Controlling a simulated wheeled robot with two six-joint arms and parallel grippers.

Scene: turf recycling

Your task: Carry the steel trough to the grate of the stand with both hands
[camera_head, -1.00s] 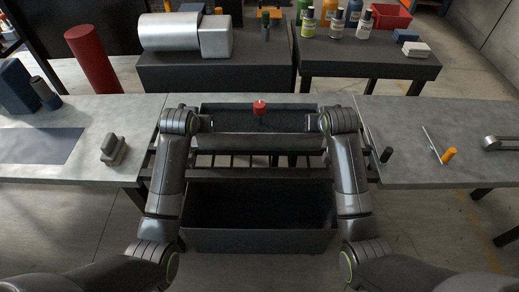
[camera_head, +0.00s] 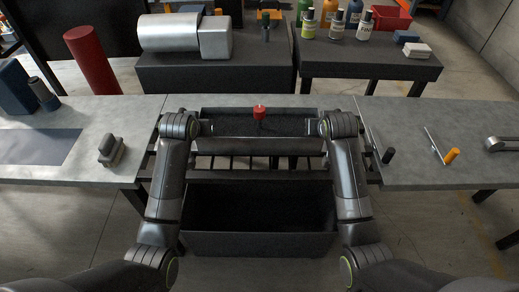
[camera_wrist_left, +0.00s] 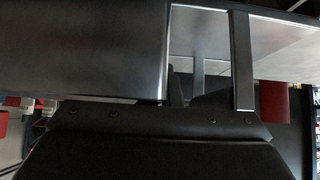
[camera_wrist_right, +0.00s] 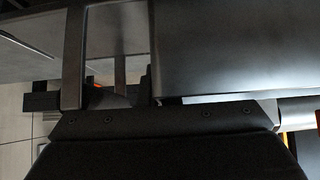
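The steel trough (camera_head: 258,146) lies crosswise between my two wrists in the head view, above the bars of the stand's grate (camera_head: 255,166). The trough's dark wall fills much of the left wrist view (camera_wrist_left: 80,50) and of the right wrist view (camera_wrist_right: 230,48).
A dark open bin (camera_head: 258,230) stands below the grate. Grey tables flank the stand; a grey block (camera_head: 112,151) lies on the left one, and a black-handled tool (camera_head: 388,155) and an orange-handled tool (camera_head: 451,156) on the right one. Dark benches stand behind.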

